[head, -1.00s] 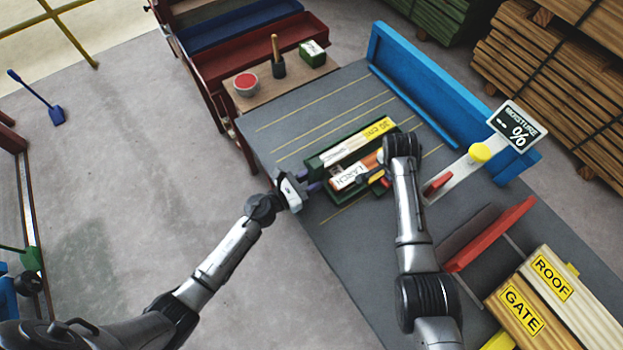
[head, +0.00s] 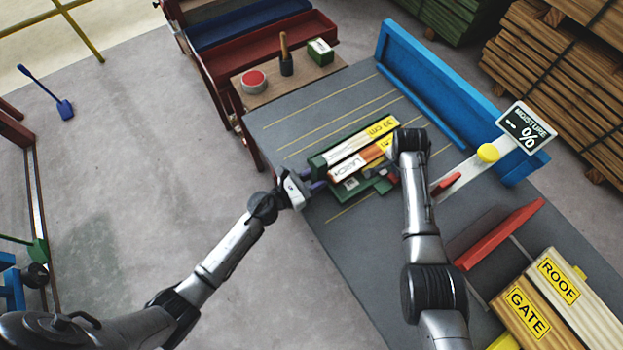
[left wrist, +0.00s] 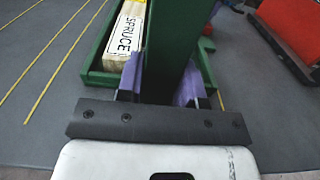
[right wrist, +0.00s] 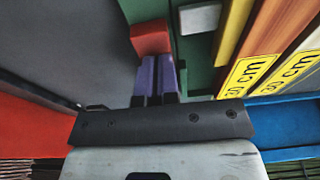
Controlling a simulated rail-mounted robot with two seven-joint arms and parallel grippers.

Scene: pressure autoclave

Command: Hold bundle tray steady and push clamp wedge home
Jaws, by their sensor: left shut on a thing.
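The green bundle tray (head: 318,163) lies on the grey bench, holding labelled boards side by side. A spruce-labelled board (left wrist: 126,32) shows in the left wrist view; a larch-labelled board (head: 347,170) lies beside the back one. My left gripper (head: 310,188) is shut on the tray's green end piece (left wrist: 168,45), with a purple finger on each side. My right gripper (right wrist: 157,75) is over the tray's right end, fingers together. A red block (right wrist: 150,38), apparently the clamp wedge, is just beyond its fingertips; whether they touch is unclear. The right arm partly hides this end.
A blue fence (head: 440,95) runs along the bench's back. A moisture sign (head: 527,128) and a yellow knob (head: 488,152) stand to the right, with a red bar (head: 500,233) and GATE and ROOF blocks (head: 527,312) nearer. The bench's back left is clear.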

